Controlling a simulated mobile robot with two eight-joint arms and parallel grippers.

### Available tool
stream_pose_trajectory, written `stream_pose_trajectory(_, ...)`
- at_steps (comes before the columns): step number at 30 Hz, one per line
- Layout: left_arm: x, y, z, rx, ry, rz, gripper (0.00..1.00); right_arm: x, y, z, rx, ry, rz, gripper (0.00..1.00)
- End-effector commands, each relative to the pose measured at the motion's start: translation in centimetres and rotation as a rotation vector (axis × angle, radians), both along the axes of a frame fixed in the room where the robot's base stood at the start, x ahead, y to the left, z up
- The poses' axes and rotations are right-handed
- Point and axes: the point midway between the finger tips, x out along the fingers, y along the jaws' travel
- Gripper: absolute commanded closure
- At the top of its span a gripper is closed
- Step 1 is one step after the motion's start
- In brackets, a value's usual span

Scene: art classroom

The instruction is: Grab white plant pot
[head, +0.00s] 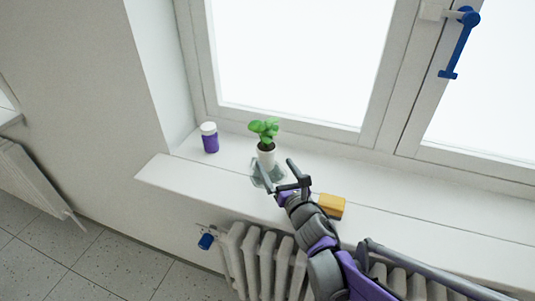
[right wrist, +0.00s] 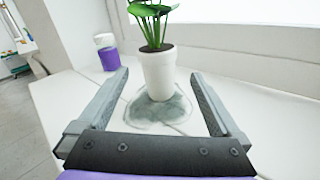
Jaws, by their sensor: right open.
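The white plant pot (head: 266,156) stands upright on the windowsill with a green leafy plant (head: 263,129) in it. It also shows in the right wrist view (right wrist: 159,73), standing on a grey, glassy-looking saucer or patch (right wrist: 160,114). My right gripper (head: 273,170) is open, close in front of the pot. In the right wrist view its two fingers (right wrist: 160,82) point toward the pot, one on each side of it, with gaps left and right. I see no contact with the pot. My left gripper is not in view.
A purple jar with a white lid (head: 210,138) stands on the sill left of the pot. A yellow block (head: 331,206) lies to the right beside my right arm. The window (head: 320,129) is behind, and a radiator (head: 262,262) is below the sill (head: 400,200).

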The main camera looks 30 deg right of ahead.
Motion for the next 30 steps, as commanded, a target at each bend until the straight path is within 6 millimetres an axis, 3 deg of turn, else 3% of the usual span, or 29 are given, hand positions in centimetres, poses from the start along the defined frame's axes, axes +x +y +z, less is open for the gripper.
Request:
stream_pose_trajectory(9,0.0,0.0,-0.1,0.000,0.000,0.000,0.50,4.4,-0.6,0.0,-0.051,-0.004,0.014,0.00)
stream_pose_trajectory(17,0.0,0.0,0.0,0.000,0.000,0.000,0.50,6.6,-0.9,0.1,-0.050,-0.003,0.013,0.00)
stream_pose_trajectory(24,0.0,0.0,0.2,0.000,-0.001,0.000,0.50,10.0,-1.3,0.2,-0.049,-0.003,0.013,0.00)
stream_pose_trajectory(30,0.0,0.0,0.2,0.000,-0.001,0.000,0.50,10.8,-1.4,0.2,-0.049,-0.003,0.012,0.00)
